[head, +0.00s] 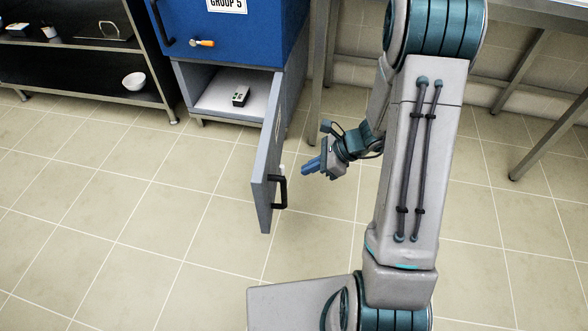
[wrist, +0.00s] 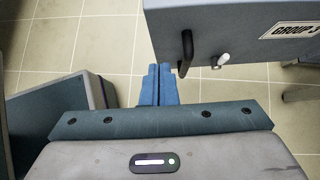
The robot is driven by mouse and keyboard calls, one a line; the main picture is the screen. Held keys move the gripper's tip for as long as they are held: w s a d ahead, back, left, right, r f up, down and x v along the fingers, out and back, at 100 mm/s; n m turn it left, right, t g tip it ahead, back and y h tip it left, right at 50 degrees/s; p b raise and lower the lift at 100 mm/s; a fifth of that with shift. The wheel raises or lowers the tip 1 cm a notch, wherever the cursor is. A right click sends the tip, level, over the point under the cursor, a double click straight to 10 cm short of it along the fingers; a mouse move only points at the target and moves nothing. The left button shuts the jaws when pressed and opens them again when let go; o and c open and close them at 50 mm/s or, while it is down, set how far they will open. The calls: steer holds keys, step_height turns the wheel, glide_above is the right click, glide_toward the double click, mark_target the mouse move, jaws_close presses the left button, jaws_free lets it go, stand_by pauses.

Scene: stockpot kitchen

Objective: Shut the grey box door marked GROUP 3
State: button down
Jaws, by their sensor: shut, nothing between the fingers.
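The grey box door (head: 266,170) stands wide open on the low grey box (head: 192,92), its free edge toward me in the head view. In the wrist view the door (wrist: 235,35) fills the upper right, with its GROUP 3 label (wrist: 292,29) partly cut off. Its black handle (head: 280,192) shows in both views, as does a pale knob, plain in the wrist view (wrist: 222,59). My gripper (head: 306,168) is shut and empty, with blue fingers. It is on the door's outer, handle side, a short gap right of the door in the head view.
A blue box marked GROUP 5 (head: 225,48) sits on top, with an orange-ended knob (head: 204,43). A small dark item (head: 240,96) lies inside the grey box. A black shelf (head: 85,75) with a white bowl (head: 134,80) stands left. The tiled floor left of the door is clear.

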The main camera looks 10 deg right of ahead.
mark_target(264, 183)
steer(key=shift+a+r+b+x, duration=0.35)
steer(key=shift+b+x, duration=0.4)
steer(key=shift+x, duration=1.2)
steer(key=shift+a+r+b+x, duration=0.35)
steer(key=shift+b+x, duration=0.35)
steer(key=shift+x, duration=1.25)
steer(key=shift+a+r+b+x, duration=0.3)
steer(key=shift+b+x, duration=0.45)
steer(key=shift+x, duration=1.2)
steer(key=shift+w, duration=0.15)
